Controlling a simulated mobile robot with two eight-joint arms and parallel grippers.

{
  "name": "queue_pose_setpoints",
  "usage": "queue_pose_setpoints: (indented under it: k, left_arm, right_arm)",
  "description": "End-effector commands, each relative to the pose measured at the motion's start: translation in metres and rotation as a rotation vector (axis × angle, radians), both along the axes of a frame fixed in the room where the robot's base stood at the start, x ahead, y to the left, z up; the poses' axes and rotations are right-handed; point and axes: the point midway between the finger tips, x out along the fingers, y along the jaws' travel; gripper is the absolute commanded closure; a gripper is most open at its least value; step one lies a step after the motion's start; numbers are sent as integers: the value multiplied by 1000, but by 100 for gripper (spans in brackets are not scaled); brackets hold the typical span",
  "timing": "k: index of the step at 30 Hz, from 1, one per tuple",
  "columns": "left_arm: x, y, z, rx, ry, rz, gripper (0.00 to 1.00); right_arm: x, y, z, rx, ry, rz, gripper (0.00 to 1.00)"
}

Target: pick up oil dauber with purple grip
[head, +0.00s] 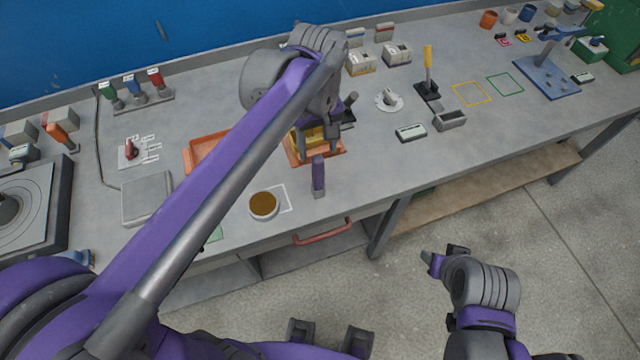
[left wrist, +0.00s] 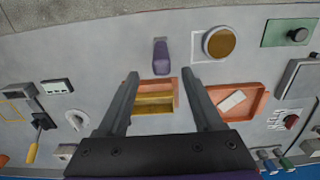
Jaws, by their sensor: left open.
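The oil dauber with the purple grip (head: 318,175) lies near the front edge of the grey bench, right of a round dish of brown liquid (head: 264,205). The dauber also shows in the left wrist view (left wrist: 160,52), just past the fingertips. In the left wrist view the two fingers of this gripper (left wrist: 160,76) stand wide apart and do not touch the dauber. My right gripper (head: 443,260) is off the bench front; its jaws are unclear.
Another orange tray (left wrist: 260,101) holds a pale piece. A grey box (head: 147,197) stands left of the dish. A small black-and-white device (head: 411,132) lies right. Bench around the dauber is mostly clear.

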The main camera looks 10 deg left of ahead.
Motion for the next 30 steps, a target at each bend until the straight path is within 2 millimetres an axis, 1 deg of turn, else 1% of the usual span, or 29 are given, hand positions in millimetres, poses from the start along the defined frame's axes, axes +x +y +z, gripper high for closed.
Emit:
queue_pose_setpoints:
  k: [1, 3, 8, 16, 20, 25, 26, 30]
  left_arm:
    - [0, 0, -8, 0, 0, 0, 32]
    - [0, 0, -15, 0, 0, 0, 32]
    - [-1, 0, -26, 0, -1, -1, 32]
    - [-3, 0, -65, 0, -1, -1, 32]
    - [-3, 0, -72, 0, -1, -2, 32]
    - [-3, 0, -71, 0, -1, -2, 32]
    - [-3, 0, -71, 0, -1, -2, 34]
    - [-3, 0, -71, 0, -1, -2, 60]
  right_arm:
    - [0, 0, -1, 0, 1, 0, 50]
    - [-1, 0, -2, 0, 1, 0, 50]
    - [-1, 0, -2, 0, 1, 0, 50]
    - [-1, 0, -2, 0, 1, 0, 50]
    - [-1, 0, -2, 0, 1, 0, 50]
    - [-1, 0, -2, 0, 1, 0, 50]
    - [-1, 0, -2, 0, 1, 0, 50]
    - [-1, 0, -2, 0, 1, 0, 50]
